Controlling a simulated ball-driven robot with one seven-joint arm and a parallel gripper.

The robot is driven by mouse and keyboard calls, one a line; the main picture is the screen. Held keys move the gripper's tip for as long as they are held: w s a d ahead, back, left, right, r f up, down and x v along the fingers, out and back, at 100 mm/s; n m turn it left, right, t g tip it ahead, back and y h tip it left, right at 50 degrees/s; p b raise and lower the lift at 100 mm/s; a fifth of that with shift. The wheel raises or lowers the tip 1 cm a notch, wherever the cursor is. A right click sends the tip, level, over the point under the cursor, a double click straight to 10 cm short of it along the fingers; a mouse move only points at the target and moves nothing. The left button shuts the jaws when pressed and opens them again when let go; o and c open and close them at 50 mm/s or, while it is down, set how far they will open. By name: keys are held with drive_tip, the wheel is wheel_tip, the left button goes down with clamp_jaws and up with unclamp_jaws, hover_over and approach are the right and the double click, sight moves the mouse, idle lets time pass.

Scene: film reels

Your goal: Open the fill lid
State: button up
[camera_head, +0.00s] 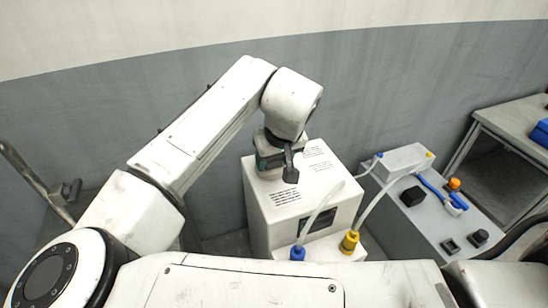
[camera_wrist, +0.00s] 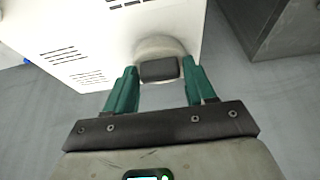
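The white machine box (camera_head: 265,225) stands behind my body in the head view, with black print on its top. The wrist view shows its top face (camera_wrist: 105,40) too. A round off-white lid (camera_wrist: 157,44) sits near an edge of that top, with a dark grey block-like handle (camera_wrist: 160,70). My gripper (camera_wrist: 161,75) has its two green fingers spread, one on each side of the handle, with narrow gaps showing. In the head view, my gripper (camera_head: 272,160) is over the back left of the box top and hides the lid there.
A blue-capped hose (camera_head: 297,253) and a yellow-capped hose (camera_head: 349,242) rise in front of the box. A grey unit (camera_head: 425,215) with knobs stands to the right, and a table (camera_head: 510,115) is beyond it. The grey wall is behind. A dark grey cabinet (camera_wrist: 280,25) shows in the wrist view.

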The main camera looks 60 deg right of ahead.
clamp_jaws()
drive_tip(key=shift+r, duration=0.1)
idle(0.3)
